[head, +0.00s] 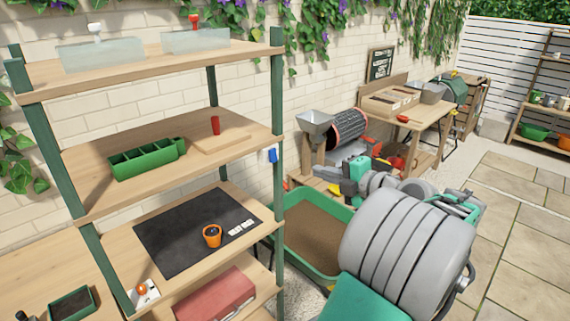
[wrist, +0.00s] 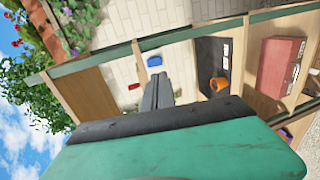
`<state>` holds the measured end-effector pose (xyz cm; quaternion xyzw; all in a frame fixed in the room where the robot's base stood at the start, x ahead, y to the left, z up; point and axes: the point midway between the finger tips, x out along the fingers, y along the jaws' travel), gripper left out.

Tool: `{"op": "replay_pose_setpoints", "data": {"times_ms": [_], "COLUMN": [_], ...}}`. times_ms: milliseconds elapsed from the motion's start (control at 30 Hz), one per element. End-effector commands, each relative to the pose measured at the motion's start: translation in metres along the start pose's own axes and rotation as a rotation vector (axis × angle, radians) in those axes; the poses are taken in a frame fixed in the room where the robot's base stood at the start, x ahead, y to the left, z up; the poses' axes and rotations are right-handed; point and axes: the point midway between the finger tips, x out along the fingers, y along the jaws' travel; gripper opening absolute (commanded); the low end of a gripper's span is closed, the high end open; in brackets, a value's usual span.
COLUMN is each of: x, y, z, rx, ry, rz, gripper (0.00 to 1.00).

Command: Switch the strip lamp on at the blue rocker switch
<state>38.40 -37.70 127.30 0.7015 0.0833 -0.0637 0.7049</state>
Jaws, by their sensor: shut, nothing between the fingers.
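The blue rocker switch (head: 272,155) shows as a small blue piece near the right post of the shelf unit in the head view. In the wrist view the blue switch (wrist: 154,60) lies just beyond my fingertips, against the pale brick. My gripper (wrist: 160,84) is shut and empty, its two dark fingers side by side and pointing toward the switch. A gap seems to remain between them, but the exact distance is hard to tell. In the head view my arm is at the right, and its fingertips are hard to make out. I cannot make out the strip lamp.
The shelf unit (head: 278,100) holds a green compartment tray (head: 147,160), a red cup (head: 215,125), a black mat (head: 170,245) with an orange pot (head: 212,236), and a red box (head: 215,293). A green-rimmed soil bin (head: 310,240) stands beside it. Paving at the right is clear.

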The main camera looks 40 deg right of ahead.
Motion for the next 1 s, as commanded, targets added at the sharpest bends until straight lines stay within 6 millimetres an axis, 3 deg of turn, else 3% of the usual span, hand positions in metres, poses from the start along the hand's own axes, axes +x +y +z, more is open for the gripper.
{"op": "replay_pose_setpoints", "data": {"times_ms": [133, 467, 633, 700, 1000], "x": [0.009, 0.026, 0.054, 0.068, 0.126], "y": [-0.012, -0.012, -0.012, 0.003, 0.003], "z": [0.002, -0.002, -0.003, -0.004, -0.003], "rx": [-0.004, -0.005, -0.003, 0.004, 0.004], "ry": [0.001, 0.001, 0.005, 0.007, 0.005], "rz": [-0.002, -0.001, 0.0, -0.001, -0.001], "gripper": [0.0, 0.0, 0.0, 0.0, 0.0]}}
